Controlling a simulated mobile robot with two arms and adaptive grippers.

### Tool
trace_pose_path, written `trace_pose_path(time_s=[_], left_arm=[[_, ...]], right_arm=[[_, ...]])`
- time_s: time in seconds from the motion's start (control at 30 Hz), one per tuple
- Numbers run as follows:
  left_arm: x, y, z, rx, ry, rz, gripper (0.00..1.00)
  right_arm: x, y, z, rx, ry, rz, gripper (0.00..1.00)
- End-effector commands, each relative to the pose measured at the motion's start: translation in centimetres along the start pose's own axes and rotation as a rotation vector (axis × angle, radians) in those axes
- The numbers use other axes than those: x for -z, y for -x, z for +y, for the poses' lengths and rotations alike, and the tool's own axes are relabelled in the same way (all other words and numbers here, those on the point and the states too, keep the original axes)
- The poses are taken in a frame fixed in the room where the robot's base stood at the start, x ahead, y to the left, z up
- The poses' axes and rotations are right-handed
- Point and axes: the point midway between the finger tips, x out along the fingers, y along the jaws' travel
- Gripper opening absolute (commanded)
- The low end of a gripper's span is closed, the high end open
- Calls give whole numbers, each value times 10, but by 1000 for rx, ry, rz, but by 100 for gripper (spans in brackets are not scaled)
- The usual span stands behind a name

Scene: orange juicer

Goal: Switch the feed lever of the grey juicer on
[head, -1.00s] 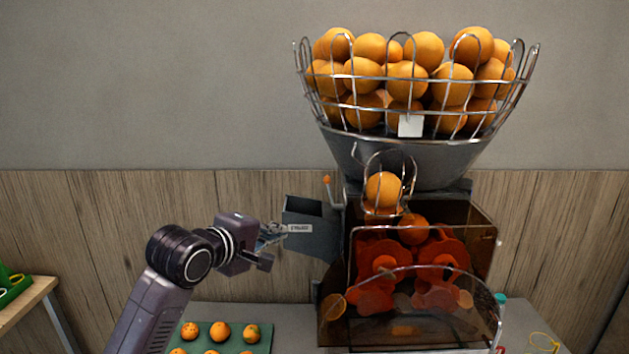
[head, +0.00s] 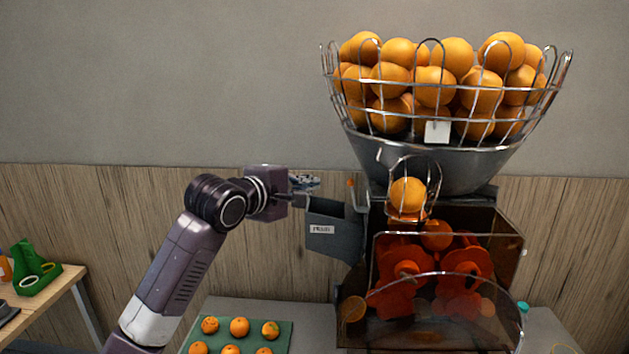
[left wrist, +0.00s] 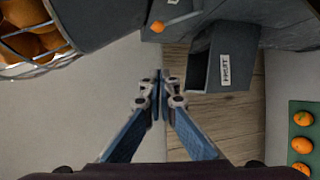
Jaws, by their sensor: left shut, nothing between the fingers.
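The grey juicer (head: 430,170) stands right of centre in the head view. Its feed lever (head: 351,184) is a thin upright stem with an orange tip, at the juicer's left side just behind the fruit chute (head: 335,238). The orange tip also shows at the top of the left wrist view (left wrist: 157,27). My left gripper (head: 316,183) is shut and empty, above the chute's left edge and left of the lever, apart from it. In the left wrist view its closed fingertips (left wrist: 160,82) point toward the lever. My right gripper is not in view.
A wire basket of oranges (head: 440,85) tops the juicer. A green tray (head: 284,338) with several oranges lies on the counter below my left arm. A wooden table (head: 62,280) with a green object stands far left.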

Motion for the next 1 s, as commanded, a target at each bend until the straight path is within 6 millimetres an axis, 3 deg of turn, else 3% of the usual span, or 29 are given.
trace_pose_path(time_s=[0.1, 0.47, 0.7, 1.0], left_arm=[[-1, -22, 4, 5, 1, 1, 0], [0, -76, 4, 1, -1, 0, 0], [-29, -65, 3, 1, -3, -2, 0], [-38, -62, 0, 0, -1, 0, 0]], right_arm=[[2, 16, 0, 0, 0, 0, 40], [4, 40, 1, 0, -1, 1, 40], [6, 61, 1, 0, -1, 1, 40], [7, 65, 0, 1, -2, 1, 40]])
